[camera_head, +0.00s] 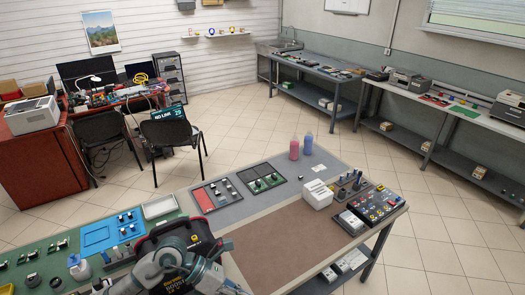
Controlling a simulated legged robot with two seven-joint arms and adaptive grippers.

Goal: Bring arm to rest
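Grey and teal links of one of my arms show at the bottom, left of the middle, low over the near bench (275,251). I cannot tell which arm it is. No gripper fingers can be made out, and no other arm shows. A black device with yellow lettering (199,227) is partly hidden behind the arm links. I cannot tell whether the arm touches it or is apart from it. No coolant hose can be made out.
The bench's brown mat is clear. Chairs (174,136) stand beyond, with open floor to the right.

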